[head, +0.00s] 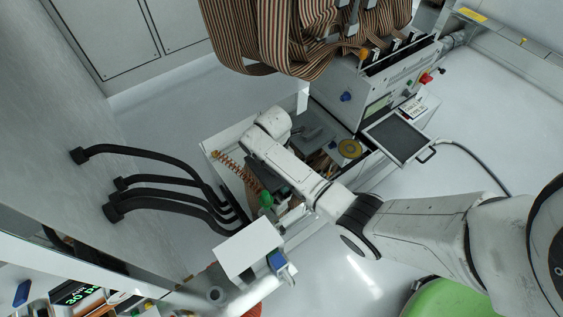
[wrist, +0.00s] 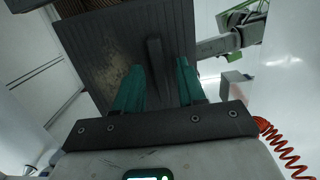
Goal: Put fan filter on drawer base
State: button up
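In the wrist view, a dark, worn, flat panel (wrist: 95,60) fills the upper middle; it looks like the fan filter, though I cannot be sure. A dark raised bar (wrist: 154,58) stands on it. My gripper (wrist: 160,82) has two teal fingers, spread apart on either side of the bar's near end. Gaps show between fingers and bar, so it looks open. In the head view, my arm reaches over an open, light drawer-like box (head: 213,147), which may be the drawer base. My fingertips cannot be made out there, as my arm covers part of the box.
A machine with striped ribbon cables (head: 270,35) and a tilted screen (head: 399,137) stands behind and right of the box. Black hoses (head: 150,160) run from the left wall into its side. A white plate (head: 248,248) sits in front. Clear floor (head: 480,110) lies at right.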

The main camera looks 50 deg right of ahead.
notch_tip(320, 180, up, 11)
jog(key=a+p, duration=0.1)
jog(key=p, duration=0.4)
jog(key=s+a+m+t+y, duration=0.1)
jog(key=s+a+m+y, duration=0.1)
jog(key=s+a+m, duration=0.85)
jog(key=s+a+r+m, duration=0.2)
jog(key=s+r+m, duration=0.2)
jog(key=s, duration=0.8)
jog(key=shift+s+a+r+m+h, duration=0.15)
jog(key=shift+s+r+m+h, duration=0.2)
jog(key=shift+r, duration=0.25)
